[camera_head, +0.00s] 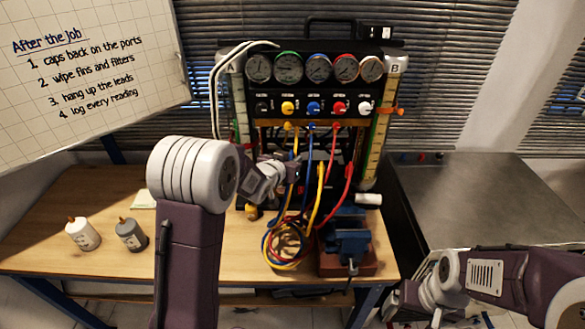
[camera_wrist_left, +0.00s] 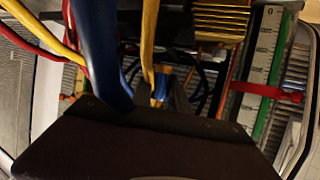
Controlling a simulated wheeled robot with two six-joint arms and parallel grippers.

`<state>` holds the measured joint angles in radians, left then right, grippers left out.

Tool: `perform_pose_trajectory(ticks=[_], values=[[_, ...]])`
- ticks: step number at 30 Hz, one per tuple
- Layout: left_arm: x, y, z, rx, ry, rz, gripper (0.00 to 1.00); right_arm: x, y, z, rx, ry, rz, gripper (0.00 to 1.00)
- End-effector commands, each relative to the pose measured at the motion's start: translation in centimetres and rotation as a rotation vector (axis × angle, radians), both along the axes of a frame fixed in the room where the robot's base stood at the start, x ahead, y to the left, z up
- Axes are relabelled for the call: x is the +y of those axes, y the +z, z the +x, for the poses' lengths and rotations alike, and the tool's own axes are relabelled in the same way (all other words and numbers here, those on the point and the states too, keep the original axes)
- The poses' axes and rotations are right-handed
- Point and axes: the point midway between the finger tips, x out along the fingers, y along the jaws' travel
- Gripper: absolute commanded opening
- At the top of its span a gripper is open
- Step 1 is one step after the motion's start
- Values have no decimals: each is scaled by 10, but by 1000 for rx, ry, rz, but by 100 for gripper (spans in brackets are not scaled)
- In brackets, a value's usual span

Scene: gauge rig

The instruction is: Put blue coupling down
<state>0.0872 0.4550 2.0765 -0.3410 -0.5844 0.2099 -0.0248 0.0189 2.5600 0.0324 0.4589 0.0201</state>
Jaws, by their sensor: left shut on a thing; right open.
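My left gripper (camera_head: 298,174) is in front of the lower part of the gauge rig (camera_head: 318,104), among the hanging hoses. It is shut on the blue coupling, which is mostly hidden in the head view. In the left wrist view a thick blue hose (camera_wrist_left: 96,45) runs down close to the camera and passes behind the dark gripper body (camera_wrist_left: 140,145). A small blue part (camera_wrist_left: 160,87) shows just beyond that body. My right gripper (camera_head: 415,308) is low at the right, beside the bench, and open; its fingers are hard to make out.
Yellow, blue and red hoses (camera_head: 290,245) lie coiled on the wooden bench (camera_head: 200,255). A blue vise (camera_head: 348,240) stands right of them. Two bottles (camera_head: 82,234) (camera_head: 131,234) stand at left. A grey metal surface (camera_head: 490,200) is at right.

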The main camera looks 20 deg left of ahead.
Motion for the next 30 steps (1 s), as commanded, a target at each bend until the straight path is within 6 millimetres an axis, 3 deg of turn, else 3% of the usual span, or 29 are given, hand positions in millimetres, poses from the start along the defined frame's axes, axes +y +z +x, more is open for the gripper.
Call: perform_pose_trajectory(ticks=[6,19,20,21,30], values=[[0,-36,-1,5,1,-1,0,0,1,0,0,0,0,90],[0,-45,-1,1,1,0,0,0,-5,0,0,0,0,90],[0,-45,-1,2,1,0,24,0,-5,0,0,0,0,90],[0,-44,-1,2,1,0,30,0,-4,0,0,0,0,90],[0,-41,-1,1,1,0,30,0,-1,0,0,0,0,90]])
